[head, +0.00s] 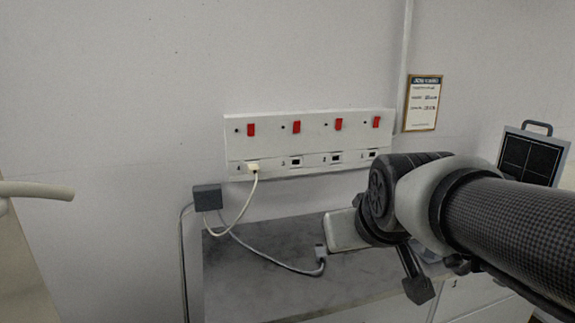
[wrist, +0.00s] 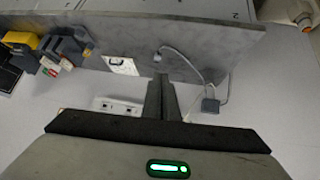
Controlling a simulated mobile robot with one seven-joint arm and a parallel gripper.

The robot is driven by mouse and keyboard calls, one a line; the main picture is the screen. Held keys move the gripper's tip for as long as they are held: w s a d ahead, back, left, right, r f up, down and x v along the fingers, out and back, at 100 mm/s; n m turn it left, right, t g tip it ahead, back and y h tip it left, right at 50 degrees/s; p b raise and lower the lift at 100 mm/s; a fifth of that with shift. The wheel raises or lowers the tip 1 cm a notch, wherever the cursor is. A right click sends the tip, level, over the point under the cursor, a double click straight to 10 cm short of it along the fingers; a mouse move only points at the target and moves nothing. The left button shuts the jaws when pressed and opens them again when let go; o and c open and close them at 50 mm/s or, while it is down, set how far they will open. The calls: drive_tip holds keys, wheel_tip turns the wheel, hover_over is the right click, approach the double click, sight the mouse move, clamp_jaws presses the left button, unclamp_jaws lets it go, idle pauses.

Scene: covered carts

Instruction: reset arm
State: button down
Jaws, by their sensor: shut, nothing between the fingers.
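In the wrist view my gripper (wrist: 161,80) points over the grey tabletop with its two dark fingers together and nothing between them. In the head view my arm reaches in from the right, in front of the worktop (head: 260,259). The gripper's fingertips are hard to make out there, and the arm hides part of the worktop and the wall panel's right end.
A white wall panel (head: 310,125) has several red switches and sockets. A pale plug (head: 254,168) sits in its left socket. Its cable runs to a grey box (head: 208,197); another lead ends at a connector (head: 321,252) on the worktop. A notice (head: 422,103) hangs right.

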drive_tip(key=s+d+f+m+g+p, duration=0.2)
drive_tip(key=s+f+g, duration=0.15)
drive_tip(key=s, duration=1.05)
wheel_tip(320, 180, up, 15)
drive_tip(key=p, duration=1.4)
drive_tip(key=shift+w, duration=0.25)
